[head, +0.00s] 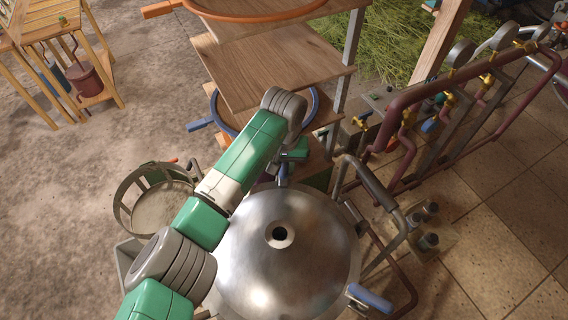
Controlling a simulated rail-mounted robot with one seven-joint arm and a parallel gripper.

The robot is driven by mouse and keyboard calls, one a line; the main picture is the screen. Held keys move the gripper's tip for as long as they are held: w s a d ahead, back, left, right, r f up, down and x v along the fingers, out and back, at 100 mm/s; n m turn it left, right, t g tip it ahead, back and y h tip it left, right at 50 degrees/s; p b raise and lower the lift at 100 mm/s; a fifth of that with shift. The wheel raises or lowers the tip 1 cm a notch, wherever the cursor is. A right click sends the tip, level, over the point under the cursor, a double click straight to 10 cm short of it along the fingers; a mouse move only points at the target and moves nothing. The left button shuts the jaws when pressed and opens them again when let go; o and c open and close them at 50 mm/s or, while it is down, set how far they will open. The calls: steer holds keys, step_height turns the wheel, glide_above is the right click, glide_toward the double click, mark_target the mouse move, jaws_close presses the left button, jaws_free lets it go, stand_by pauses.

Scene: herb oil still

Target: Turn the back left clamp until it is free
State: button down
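The still's domed steel lid (318,245) fills the lower middle of the head view, with a dark round opening at its top. A clamp with a blue handle (370,298) sits at the lid's front right rim. My green and grey arm crosses the lid's left side and bends down behind its back rim. My gripper (284,172) is small and partly hidden there, close to the back rim. A blue-grey piece shows at that spot; I cannot tell whether it is a clamp or a finger. The back left clamp is not clearly visible, and the finger opening cannot be made out.
A wooden shelf rack (280,62) stands close behind the lid, holding an orange ring (258,15) and a blue ring (200,124). A round sieve-like basket (128,200) is at left. Dark red pipes (405,100) with valves stand at right. Tiled floor at lower right is open.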

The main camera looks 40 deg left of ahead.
steer(key=shift+r+p, duration=0.15)
steer(key=shift+p, duration=0.3)
steer(key=n+p, duration=0.2)
steer(key=p, duration=0.2)
steer(key=shift+d+r+n, duration=0.1)
steer(key=shift+r+n, duration=0.05)
steer(key=shift+n, duration=0.25)
steer(key=n+p, duration=0.3)
steer(key=n, duration=0.5)
steer(key=n+p, duration=0.1)
steer(key=shift+f+n, duration=0.25)
steer(key=shift+n, duration=2.75)
steer(key=shift+r, duration=0.1)
steer(key=c, duration=1.3)
jaws_free()
steer(key=shift+a, duration=0.2)
